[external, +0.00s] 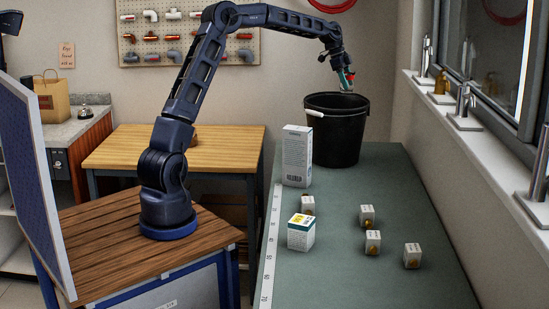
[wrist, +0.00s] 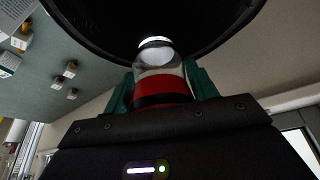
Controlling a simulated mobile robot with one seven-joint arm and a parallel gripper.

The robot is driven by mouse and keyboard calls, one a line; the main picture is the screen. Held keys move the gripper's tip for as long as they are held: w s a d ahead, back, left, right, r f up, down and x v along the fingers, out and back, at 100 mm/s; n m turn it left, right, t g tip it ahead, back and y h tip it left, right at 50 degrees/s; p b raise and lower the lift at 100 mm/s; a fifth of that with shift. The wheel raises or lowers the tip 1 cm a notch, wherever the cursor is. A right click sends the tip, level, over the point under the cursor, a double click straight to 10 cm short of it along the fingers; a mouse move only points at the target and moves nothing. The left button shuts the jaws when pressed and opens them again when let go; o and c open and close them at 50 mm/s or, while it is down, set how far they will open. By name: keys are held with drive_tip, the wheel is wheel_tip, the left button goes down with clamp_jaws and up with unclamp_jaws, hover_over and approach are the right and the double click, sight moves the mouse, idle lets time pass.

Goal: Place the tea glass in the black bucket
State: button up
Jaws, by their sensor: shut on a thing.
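My gripper (external: 345,80) is above the black bucket (external: 338,140), which stands at the far end of the green-grey bench. It is shut on the tea glass (wrist: 158,75), a clear glass with a red band, seen between the teal fingers in the wrist view. In the external view the glass is small and mostly hidden by the fingers. In the wrist view the bucket's dark opening (wrist: 110,25) fills the top, with the glass over it. The bucket's inside is too dark to make out.
A tall white box (external: 297,156) stands just in front of the bucket. A smaller white and teal box (external: 301,232) and several little white boxes (external: 373,243) stand nearer on the bench. Taps (external: 464,106) line the window sill at right.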

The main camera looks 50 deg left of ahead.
sight(345, 150)
drive_tip(key=f, duration=2.9)
drive_tip(key=shift+d+f, duration=0.2)
drive_tip(key=shift+f, duration=0.2)
drive_tip(key=o, duration=1.1)
drive_tip(key=shift+f, duration=0.15)
drive_tip(key=shift+v, duration=3.9)
drive_tip(key=shift+d, duration=0.1)
